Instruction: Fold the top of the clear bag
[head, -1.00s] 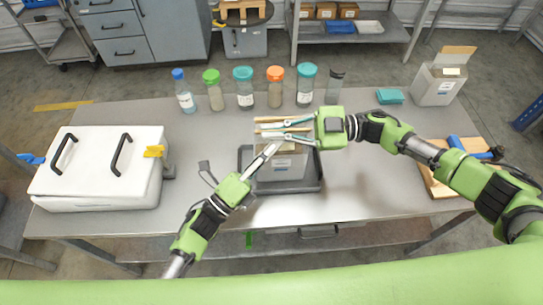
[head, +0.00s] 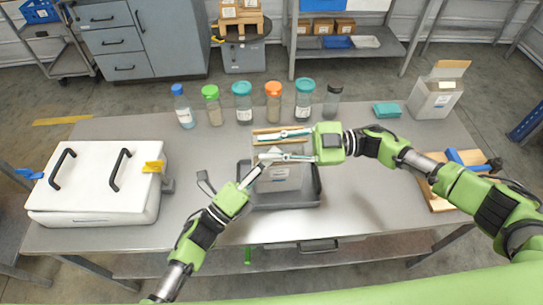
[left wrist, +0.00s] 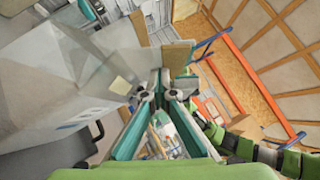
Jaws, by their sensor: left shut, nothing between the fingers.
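The clear bag (head: 283,180) stands upright in a dark tray (head: 318,199) at the middle of the table. A pale label shows on its front. It also fills the left of the left wrist view (left wrist: 60,85) as a translucent grey sheet. Tan strips (head: 262,142) show near its top. My right gripper (head: 287,146) is open, its fingers spread across the area of the bag's top, from the right. My left gripper (head: 262,164) is shut and empty at the bag's upper left. Its teal fingers show in the left wrist view (left wrist: 163,90). Contact with the bag cannot be told.
Several lidded bottles (head: 243,103) line the table's back edge. A white lidded case (head: 95,190) stands at left. A small open carton (head: 436,95), a teal block (head: 387,110) and a wooden board (head: 440,198) are at right. Bare table lies right of the tray.

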